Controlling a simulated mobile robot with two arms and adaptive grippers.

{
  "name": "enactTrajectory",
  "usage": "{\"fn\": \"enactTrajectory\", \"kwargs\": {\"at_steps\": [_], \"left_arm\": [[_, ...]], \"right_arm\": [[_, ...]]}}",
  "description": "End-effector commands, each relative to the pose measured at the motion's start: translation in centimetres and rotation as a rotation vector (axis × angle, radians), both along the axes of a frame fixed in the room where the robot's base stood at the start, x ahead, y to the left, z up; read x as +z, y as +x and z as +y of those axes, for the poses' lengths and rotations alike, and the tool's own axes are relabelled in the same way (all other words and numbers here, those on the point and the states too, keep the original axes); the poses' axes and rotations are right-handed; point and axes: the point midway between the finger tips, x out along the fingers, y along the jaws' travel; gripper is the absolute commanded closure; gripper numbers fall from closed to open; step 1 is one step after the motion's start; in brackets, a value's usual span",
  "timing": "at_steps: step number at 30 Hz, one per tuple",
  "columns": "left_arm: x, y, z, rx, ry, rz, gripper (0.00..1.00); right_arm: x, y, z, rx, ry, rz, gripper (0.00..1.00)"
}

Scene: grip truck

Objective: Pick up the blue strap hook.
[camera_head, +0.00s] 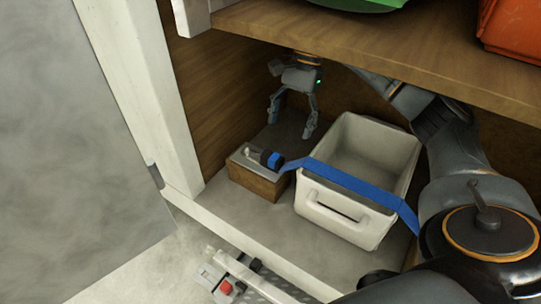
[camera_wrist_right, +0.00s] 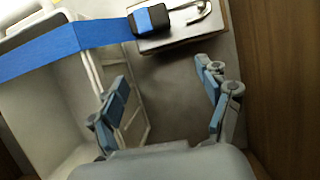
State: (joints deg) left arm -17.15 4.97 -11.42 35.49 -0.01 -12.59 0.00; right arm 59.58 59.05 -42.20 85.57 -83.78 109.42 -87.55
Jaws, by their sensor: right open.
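The blue strap hook (camera_head: 264,157) lies on a small wooden block (camera_head: 258,182) inside the truck's lower compartment. In the right wrist view it shows as a black and blue buckle (camera_wrist_right: 150,20) with a metal hook (camera_wrist_right: 200,14) at its right. A blue strap (camera_head: 345,182) runs from it across a white bin (camera_head: 352,215). My right gripper (camera_head: 291,132) hangs open and empty above and behind the block, apart from the hook. In the right wrist view its two fingers (camera_wrist_right: 165,108) are spread, with the hook beyond them. My left gripper is not in view.
A wooden side wall (camera_head: 215,85) stands left of the gripper. A grey door (camera_head: 70,150) is at far left.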

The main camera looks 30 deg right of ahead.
Motion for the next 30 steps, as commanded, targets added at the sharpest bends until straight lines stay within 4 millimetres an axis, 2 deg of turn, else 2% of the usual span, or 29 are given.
{"fn": "enactTrajectory", "kwargs": {"at_steps": [3, 9, 14, 24, 30], "left_arm": [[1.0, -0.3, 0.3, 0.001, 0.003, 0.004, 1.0], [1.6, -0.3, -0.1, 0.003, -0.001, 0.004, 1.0], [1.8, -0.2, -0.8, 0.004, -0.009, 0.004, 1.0], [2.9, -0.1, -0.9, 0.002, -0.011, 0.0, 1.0], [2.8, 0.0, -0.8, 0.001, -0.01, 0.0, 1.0]], "right_arm": [[0.2, -1.1, 2.4, 0.004, -0.001, 0.0, 0.23], [0.1, -2.1, 5.1, 0.001, -0.002, 0.001, 0.23], [-0.3, -2.4, 5.8, -0.001, 0.0, 0.003, 0.23], [-4.3, -3.0, 7.3, -0.001, 0.0, 0.003, 0.23], [-4.7, -3.0, 7.4, -0.001, 0.0, -0.001, 0.23]]}}
